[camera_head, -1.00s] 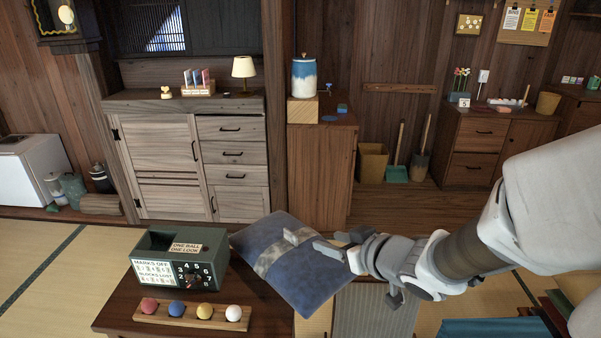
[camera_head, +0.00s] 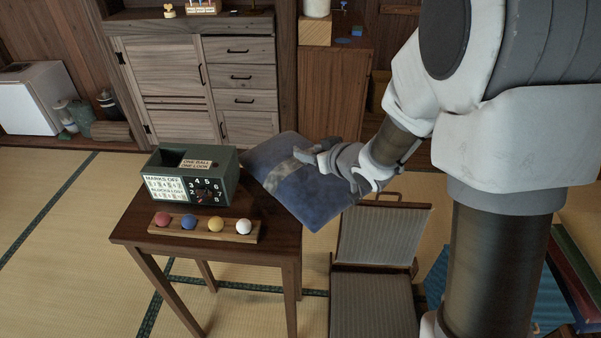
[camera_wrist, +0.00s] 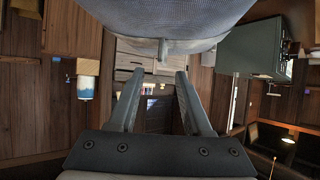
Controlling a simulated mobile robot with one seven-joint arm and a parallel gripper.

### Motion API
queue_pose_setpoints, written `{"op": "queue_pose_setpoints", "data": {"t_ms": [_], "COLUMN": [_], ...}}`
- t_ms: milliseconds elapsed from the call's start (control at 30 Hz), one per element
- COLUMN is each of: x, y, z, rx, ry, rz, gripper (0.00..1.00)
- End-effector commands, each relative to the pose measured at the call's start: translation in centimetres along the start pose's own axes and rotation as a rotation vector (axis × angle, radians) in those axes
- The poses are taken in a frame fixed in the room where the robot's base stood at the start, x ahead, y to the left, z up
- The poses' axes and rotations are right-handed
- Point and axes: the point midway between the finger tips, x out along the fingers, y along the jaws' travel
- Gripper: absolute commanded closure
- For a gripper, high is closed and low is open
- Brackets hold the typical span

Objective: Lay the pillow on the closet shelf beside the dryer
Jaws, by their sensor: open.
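The pillow (camera_head: 305,200) is flat and blue with a pale band. It lies tilted at the right end of the small dark wooden table, beside the green box, and reaches past the table's edge. My gripper (camera_head: 312,154) is above the pillow's upper right part. In the wrist view the fingers (camera_wrist: 159,72) are apart with nothing between their tips, and the pillow (camera_wrist: 165,18) fills the top of the picture, beyond the fingertips. I cannot make out the closet shelf or the dryer in either view.
The table (camera_head: 270,262) bears a green box (camera_head: 215,185) and a wooden rack (camera_head: 180,234) of coloured balls. A folding chair (camera_head: 385,235) stands right of it. A wooden cabinet (camera_head: 165,70) is behind, a white box (camera_head: 35,95) far left. Tatami at left is clear.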

Motion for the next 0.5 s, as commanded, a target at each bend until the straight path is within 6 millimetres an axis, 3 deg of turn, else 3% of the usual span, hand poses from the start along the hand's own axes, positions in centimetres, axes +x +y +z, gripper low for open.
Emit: {"op": "queue_pose_setpoints", "data": {"t_ms": [200,500], "x": [3.2,3.8], "y": [-0.3,-0.3], "z": [0.6,0.5], "rx": [-0.001,0.0], "ry": [-0.001,0.0], "rz": [-0.001,0.0], "gripper": [0.51,0.51]}}
